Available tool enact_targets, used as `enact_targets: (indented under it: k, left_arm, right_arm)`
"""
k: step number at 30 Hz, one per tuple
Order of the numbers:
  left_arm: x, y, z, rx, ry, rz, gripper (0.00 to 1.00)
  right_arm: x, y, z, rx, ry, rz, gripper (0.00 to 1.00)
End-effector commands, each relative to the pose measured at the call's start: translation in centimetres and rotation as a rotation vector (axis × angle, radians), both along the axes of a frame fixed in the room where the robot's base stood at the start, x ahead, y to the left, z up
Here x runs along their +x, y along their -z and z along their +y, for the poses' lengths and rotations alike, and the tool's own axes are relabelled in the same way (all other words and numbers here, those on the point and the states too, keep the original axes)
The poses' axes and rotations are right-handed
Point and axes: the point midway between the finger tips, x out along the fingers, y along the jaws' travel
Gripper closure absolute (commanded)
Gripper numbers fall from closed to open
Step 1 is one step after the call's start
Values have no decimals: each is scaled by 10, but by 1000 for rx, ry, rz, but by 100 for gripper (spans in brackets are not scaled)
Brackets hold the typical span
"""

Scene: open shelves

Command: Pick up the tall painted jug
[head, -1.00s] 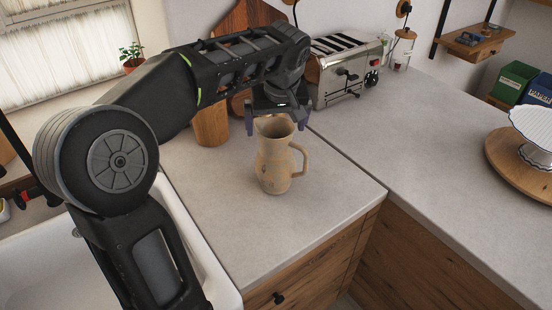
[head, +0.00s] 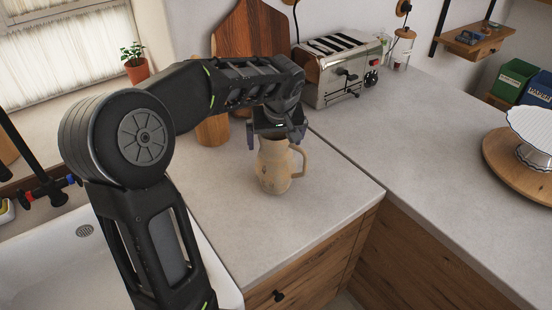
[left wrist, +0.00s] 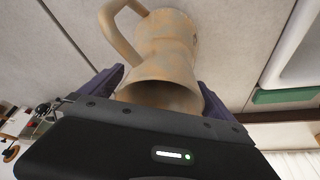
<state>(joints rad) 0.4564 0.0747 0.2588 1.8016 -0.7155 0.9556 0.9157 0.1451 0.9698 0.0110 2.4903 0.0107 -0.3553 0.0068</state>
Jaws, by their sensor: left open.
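The tall painted jug (head: 273,168) is tan with faint markings and stands upright on the grey counter, its handle to the right in the head view. My left gripper (head: 277,143) is open, pointing down at the jug's top, with one finger on each side of the rim. In the left wrist view the jug (left wrist: 165,60) shows its wide mouth between the purple fingers of my left gripper (left wrist: 160,90). I cannot tell whether either finger touches the jug. My right gripper is in neither view.
A wooden cylinder (head: 212,130) stands behind the jug to the left. A toaster (head: 341,75) is at the back, beside a wooden board (head: 250,38). The white sink (head: 60,262) lies at the left. A cake stand (head: 532,135) is at the far right. The counter right of the jug is clear.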

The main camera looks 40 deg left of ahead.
Motion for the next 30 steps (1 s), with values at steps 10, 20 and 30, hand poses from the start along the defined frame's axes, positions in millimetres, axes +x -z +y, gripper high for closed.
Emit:
enact_targets:
  k: [10,20,30]
  left_arm:
    - [0,0,0,0,0,0,0]
    - [0,0,0,0,0,0,15]
    - [0,0,0,0,0,0,43]
  right_arm:
    - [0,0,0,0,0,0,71]
    - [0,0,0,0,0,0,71]
    - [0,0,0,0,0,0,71]
